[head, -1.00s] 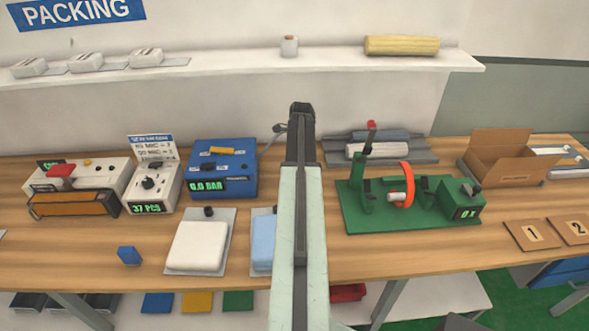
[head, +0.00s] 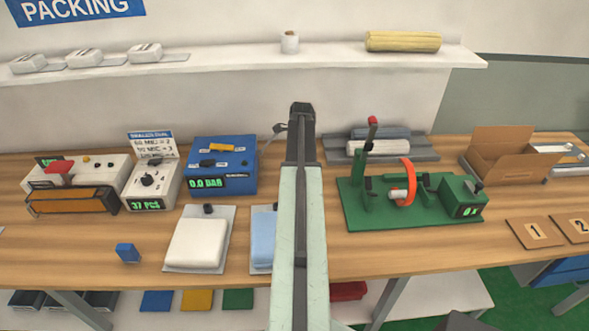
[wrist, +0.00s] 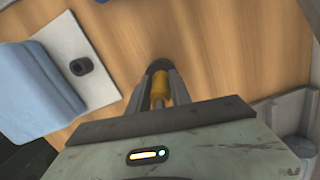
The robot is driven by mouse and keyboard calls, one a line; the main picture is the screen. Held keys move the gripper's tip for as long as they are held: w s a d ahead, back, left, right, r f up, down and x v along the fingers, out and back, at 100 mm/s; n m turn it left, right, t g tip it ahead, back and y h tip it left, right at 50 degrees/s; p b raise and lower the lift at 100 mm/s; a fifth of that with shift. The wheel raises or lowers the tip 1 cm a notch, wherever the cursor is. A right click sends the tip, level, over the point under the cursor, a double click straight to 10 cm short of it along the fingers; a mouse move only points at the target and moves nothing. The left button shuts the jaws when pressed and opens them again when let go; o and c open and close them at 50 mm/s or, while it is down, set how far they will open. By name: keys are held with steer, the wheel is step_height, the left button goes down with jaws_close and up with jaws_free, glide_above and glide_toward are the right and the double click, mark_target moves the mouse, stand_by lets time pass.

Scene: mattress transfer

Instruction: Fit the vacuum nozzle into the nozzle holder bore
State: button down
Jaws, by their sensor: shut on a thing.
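My gripper (wrist: 158,88) is shut on a yellow cylinder with a dark round end, apparently the vacuum nozzle (wrist: 160,86). The nozzle lies between the two grey fingers, and its dark end shows past the fingertips over the wooden table. In the head view my gripper (head: 302,112) is over the back of the table, in front of the wall, and my arm hides the nozzle there. I cannot identify the nozzle holder bore for certain. A grey part with a round dark opening or cap shows at the right edge of the wrist view.
A light blue mattress (wrist: 38,92) lies on a plate with a black knob, left of my gripper. A blue pressure box (head: 222,165) stands at left. A green fixture (head: 410,215) with an orange ring and a grey tray (head: 425,148) stand at right. A shelf (head: 230,65) runs above.

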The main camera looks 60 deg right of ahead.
steer(key=c, duration=1.1)
jaws_free()
steer(key=shift+r, duration=0.1)
steer(key=r+p, duration=0.7)
steer(key=p, duration=0.1)
steer(key=shift+s+d+r, duration=0.2)
steer(key=shift+s+r, duration=0.15)
steer(key=shift+r, duration=0.05)
steer(key=shift+f, duration=0.15)
